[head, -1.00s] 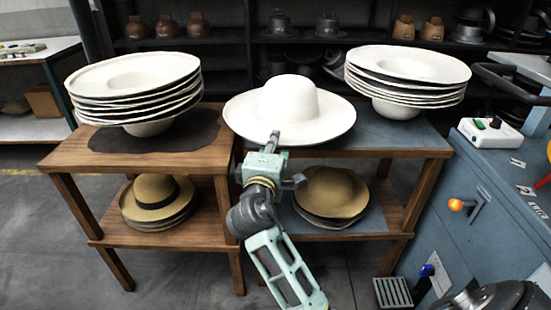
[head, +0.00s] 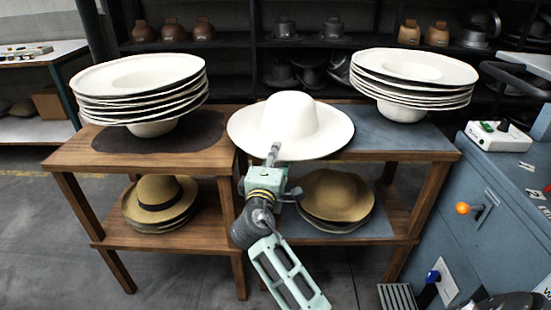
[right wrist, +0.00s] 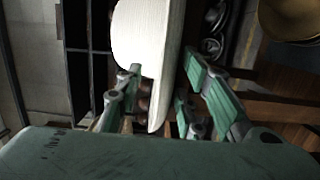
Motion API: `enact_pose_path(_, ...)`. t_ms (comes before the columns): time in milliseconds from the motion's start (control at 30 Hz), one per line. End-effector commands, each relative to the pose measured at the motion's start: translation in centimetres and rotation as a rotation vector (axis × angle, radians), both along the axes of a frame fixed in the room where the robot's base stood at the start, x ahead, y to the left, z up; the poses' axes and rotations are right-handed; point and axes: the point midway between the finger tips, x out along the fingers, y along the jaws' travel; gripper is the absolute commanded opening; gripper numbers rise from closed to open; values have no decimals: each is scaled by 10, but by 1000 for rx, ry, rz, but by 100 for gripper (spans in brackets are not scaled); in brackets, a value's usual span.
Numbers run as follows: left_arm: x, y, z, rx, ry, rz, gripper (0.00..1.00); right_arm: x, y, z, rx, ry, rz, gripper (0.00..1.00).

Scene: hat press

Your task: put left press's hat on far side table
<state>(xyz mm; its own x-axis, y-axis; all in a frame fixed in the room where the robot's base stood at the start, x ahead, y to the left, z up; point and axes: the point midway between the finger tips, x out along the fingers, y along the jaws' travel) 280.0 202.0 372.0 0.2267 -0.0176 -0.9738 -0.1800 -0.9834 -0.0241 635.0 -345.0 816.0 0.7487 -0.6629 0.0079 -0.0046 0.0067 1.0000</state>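A white wide-brimmed hat (head: 291,122) is at the centre of the head view, upright, in front of the gap between two wooden side tables: the left table (head: 75,157) and the right table (head: 445,152). My right gripper (head: 273,154) is at the near edge of its brim. I cannot tell whether the hat touches the table tops. My left gripper is not in view.
Stacks of white hats stand on the left table (head: 140,75) and right table (head: 415,70). Straw hats lie on the lower shelves (head: 158,198) (head: 335,198). A blue-grey machine (head: 500,200) stands at the right. Dark shelves with hat blocks (head: 230,40) are behind.

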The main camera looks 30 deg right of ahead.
Motion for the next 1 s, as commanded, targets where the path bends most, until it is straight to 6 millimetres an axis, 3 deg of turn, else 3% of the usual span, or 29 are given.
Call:
enact_pose_path(433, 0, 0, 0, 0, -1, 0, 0, -7, 7, 0, 1, 0, 1, 40)
enact_pose_path(1000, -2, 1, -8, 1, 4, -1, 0, -84, 74, -1, 1, -1, 0, 40)
